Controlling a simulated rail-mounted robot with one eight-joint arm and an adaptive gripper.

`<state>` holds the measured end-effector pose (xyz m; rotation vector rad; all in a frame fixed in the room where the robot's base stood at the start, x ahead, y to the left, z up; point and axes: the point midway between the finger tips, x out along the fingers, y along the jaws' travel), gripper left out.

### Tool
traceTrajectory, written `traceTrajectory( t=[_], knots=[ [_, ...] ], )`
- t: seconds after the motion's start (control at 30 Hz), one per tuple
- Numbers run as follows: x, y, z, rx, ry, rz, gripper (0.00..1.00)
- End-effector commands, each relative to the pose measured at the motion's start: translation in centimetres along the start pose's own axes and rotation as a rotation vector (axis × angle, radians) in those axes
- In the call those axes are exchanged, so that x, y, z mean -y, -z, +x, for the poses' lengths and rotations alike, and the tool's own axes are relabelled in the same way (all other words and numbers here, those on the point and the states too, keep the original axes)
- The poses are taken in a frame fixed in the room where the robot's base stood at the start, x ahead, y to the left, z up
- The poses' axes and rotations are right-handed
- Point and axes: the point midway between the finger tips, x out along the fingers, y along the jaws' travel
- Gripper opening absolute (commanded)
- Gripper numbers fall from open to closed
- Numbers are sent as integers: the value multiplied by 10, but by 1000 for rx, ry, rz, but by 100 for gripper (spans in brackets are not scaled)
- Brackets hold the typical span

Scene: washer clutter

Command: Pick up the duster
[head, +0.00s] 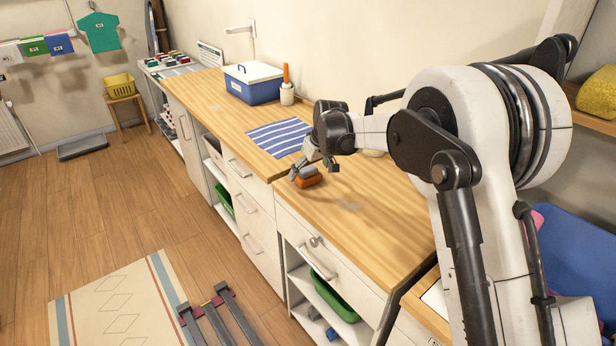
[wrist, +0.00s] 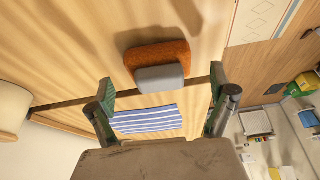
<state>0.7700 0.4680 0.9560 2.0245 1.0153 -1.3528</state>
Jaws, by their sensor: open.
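The duster (head: 309,179), an orange-brown block with a grey part, lies on the wooden worktop near its front edge. In the wrist view the duster (wrist: 157,56) is ahead of my fingers, roughly midway between them, with its grey part (wrist: 160,78) toward me. My gripper (head: 313,168) is just above and beside it, partly covering it in the head view. In the wrist view my gripper (wrist: 161,84) is open, its two green-padded fingers wide apart with nothing held. Whether a finger touches the duster I cannot tell.
A blue-and-white striped cloth (head: 279,137) lies beyond the duster. Further back stand a blue box with a white lid (head: 253,84) and a white holder (head: 287,94) with an orange-handled item. The worktop in front is clear.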

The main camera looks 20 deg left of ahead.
Motion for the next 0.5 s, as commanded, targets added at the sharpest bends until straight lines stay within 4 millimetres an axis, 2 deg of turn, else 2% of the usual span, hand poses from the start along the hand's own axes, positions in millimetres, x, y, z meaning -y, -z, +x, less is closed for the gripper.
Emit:
traceTrajectory(
  t=[0.1, 0.2, 0.4, 0.43, 0.5],
  knots=[
    [-1, 0, 17, 0, 0, 0, 90],
    [0, 0, 25, 0, 0, 0, 90],
    [0, 0, 26, 0, 0, 0, 90],
    [0, 0, 26, 0, 0, 0, 88],
    [0, 0, 26, 0, 0, 0, 79]
  ],
)
